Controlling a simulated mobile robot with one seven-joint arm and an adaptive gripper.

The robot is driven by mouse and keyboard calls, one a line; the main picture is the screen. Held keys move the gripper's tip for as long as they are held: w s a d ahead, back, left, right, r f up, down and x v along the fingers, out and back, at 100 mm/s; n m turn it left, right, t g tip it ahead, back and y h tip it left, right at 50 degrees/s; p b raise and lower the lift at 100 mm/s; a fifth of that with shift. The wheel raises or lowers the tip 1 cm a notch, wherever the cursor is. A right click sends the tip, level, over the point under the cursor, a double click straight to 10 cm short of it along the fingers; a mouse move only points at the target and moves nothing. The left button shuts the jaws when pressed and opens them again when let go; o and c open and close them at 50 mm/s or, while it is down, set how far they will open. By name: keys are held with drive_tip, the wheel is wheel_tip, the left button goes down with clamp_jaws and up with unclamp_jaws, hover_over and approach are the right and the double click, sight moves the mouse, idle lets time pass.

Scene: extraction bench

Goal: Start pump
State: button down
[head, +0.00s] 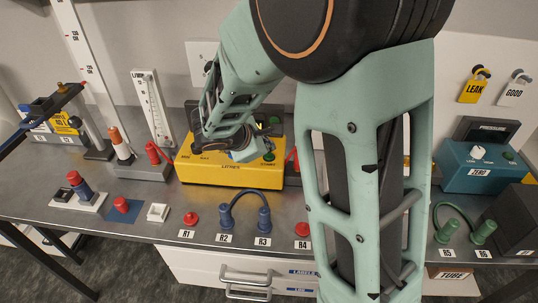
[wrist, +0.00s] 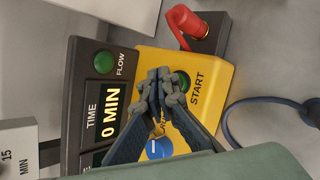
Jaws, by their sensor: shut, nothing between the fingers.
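The yellow pump (head: 230,176) stands on the bench in the middle of the head view, with LITRES on its front. In the wrist view the pump (wrist: 208,62) has a green START button (wrist: 184,78) beside the START label. My gripper (wrist: 160,78) is shut and empty, its fingertips over the pump face right beside the button and covering part of it. I cannot tell whether they touch it. A blue knob (wrist: 158,149) is partly hidden by the fingers. The dark panel (wrist: 91,72) reads TIME 0 MIN and has a green FLOW light (wrist: 103,62).
A blue hose (head: 243,192) joins R2 and R3 in front. A blue PRESSURE box (head: 470,176) stands right. My arm hides the bench right of the pump.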

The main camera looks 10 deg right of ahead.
sight(268, 157)
drive_tip(key=shift+f, duration=0.1)
idle(0.7)
drive_tip(key=shift+f+b, duration=0.35)
drive_tip(key=shift+b, duration=0.3)
drive_tip(key=shift+f+b, duration=0.4)
drive_tip(key=shift+b, duration=0.05)
idle(0.4)
drive_tip(key=shift+r, duration=0.1)
drive_tip(key=shift+r+p, duration=0.55)
drive_tip(key=shift+r, duration=0.2)
drive_tip(key=shift+r+p, duration=1.9)
drive_tip(key=shift+r, duration=0.6)
